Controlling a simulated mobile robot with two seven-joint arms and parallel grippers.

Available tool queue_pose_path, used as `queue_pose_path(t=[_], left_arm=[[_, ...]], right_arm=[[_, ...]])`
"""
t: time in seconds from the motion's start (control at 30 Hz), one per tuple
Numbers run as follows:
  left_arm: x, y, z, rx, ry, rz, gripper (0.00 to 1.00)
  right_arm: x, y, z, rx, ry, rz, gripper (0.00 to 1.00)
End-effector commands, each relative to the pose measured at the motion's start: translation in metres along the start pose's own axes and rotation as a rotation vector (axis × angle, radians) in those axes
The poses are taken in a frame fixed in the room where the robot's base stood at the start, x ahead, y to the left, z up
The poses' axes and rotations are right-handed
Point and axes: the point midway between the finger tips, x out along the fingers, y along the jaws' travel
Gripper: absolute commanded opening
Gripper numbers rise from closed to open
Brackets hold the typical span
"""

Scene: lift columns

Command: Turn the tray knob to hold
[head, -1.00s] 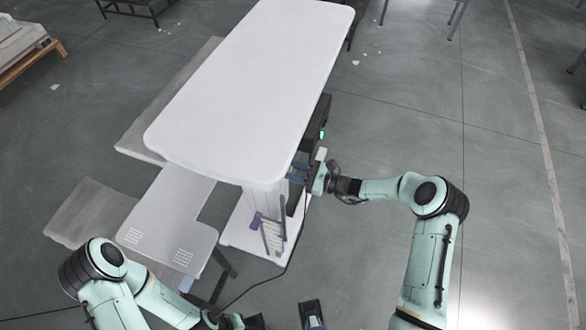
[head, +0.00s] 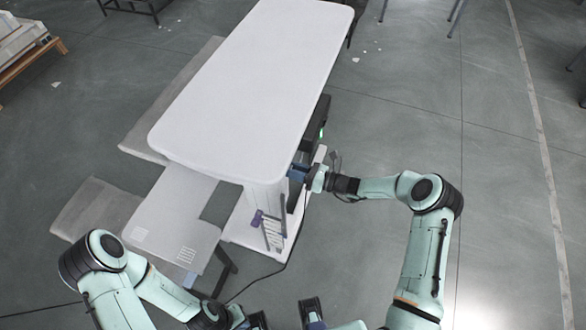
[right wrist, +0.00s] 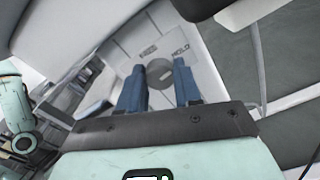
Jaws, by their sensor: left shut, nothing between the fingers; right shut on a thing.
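The tray knob (right wrist: 160,74) is a round dark grey disc on a pale panel (right wrist: 205,75) in the right wrist view. A HOLD label (right wrist: 180,49) is printed beyond it to the right, and a second, unreadable label lies beyond it to the left. The blue fingers of my right gripper (right wrist: 159,84) stand on either side of the knob and are shut on it. In the head view, my right gripper (head: 297,173) is at the near right of the white table, its fingertips partly hidden. My left gripper (head: 258,320) is shut and empty, cut off by the bottom edge.
The white tabletop (head: 255,80) overhangs the right gripper's work area. A lower grey shelf (head: 175,215) stands at its near left. A purple-handled rack (head: 270,230) and a black cable (head: 268,280) are below. Open floor (head: 510,200) lies to the right.

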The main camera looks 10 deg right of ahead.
Motion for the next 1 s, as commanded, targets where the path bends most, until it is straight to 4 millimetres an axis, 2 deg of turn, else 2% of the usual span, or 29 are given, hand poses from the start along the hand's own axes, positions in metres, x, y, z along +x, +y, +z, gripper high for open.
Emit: queue_pose_path(t=[0.37, 0.4, 0.47, 0.8, 0.87, 1.0], left_arm=[[0.0, 0.0, 0.0, 0.0, 0.0, 0.0, 0.0], [0.0, 0.0, 0.0, 0.0, 0.0, 0.0, 0.0], [0.0, 0.0, 0.0, 0.0, 0.0, 0.0, 0.0], [0.0, 0.0, 0.0, 0.0, 0.0, 0.0, 0.0], [0.001, 0.0, 0.0, 0.0, 0.0, 0.0, 0.0], [0.002, -0.001, 0.0, 0.0, -0.001, 0.0, 0.0]], right_arm=[[0.0, 0.0, 0.0, 0.008, -0.001, -0.001, 0.03], [0.0, 0.0, 0.0, 0.008, -0.001, -0.001, 0.4], [0.0, 0.0, 0.0, 0.008, -0.001, -0.001, 0.59], [-0.003, 0.0, 0.0, 0.006, 0.0, -0.001, 0.59], [-0.007, -0.001, 0.0, 0.005, 0.0, -0.002, 0.59], [-0.03, -0.001, 0.0, 0.006, 0.0, -0.005, 0.59]])
